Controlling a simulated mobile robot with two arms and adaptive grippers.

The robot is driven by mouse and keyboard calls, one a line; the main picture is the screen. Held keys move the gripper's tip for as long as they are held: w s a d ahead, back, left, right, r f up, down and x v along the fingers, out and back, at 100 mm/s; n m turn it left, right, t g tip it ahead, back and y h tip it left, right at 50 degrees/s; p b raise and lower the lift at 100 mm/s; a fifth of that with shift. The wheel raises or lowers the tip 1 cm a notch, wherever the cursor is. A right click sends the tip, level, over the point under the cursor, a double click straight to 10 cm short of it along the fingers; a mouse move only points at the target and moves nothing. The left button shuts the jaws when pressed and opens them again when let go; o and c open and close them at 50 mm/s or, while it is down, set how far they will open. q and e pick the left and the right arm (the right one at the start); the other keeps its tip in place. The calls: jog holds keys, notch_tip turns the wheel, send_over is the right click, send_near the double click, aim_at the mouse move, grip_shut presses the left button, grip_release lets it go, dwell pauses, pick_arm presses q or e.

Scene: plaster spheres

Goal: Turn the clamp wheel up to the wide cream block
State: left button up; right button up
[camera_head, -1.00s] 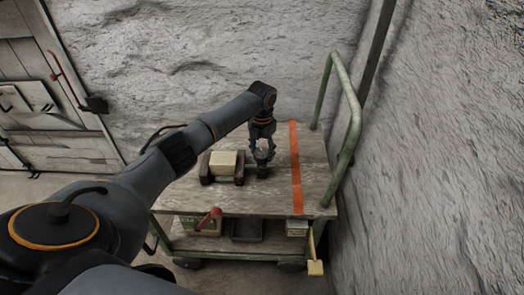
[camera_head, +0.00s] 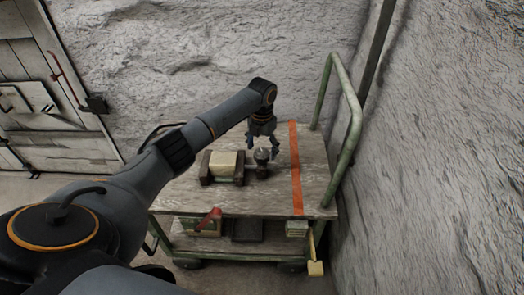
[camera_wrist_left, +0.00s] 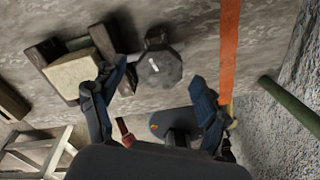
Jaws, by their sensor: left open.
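The wide cream block (camera_head: 222,164) sits on the cart top between two dark clamp jaws; in the wrist view the block (camera_wrist_left: 75,76) shows beside the near jaw (camera_wrist_left: 106,42). I cannot tell whether that jaw touches it. The dark, faceted clamp wheel (camera_head: 262,156) is just right of the jaws, and in the wrist view the wheel (camera_wrist_left: 158,69) shows a pale mark on its face. My left gripper (camera_head: 263,146) is open above the wheel, its fingers spread and apart from it. My right gripper is not in view.
An orange stripe (camera_head: 295,170) crosses the cart top (camera_head: 313,180) right of the wheel. A green rail (camera_head: 352,120) rises at the cart's right end, close to the rough wall. A lower shelf holds a red-handled thing (camera_head: 210,218) and a dark tray (camera_head: 247,230).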

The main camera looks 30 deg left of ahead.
aim_at(262, 152)
pick_arm(q)
notch_tip(262, 152, up, 11)
jog(key=shift+f, duration=0.15)
jog(key=shift+o, duration=0.2)
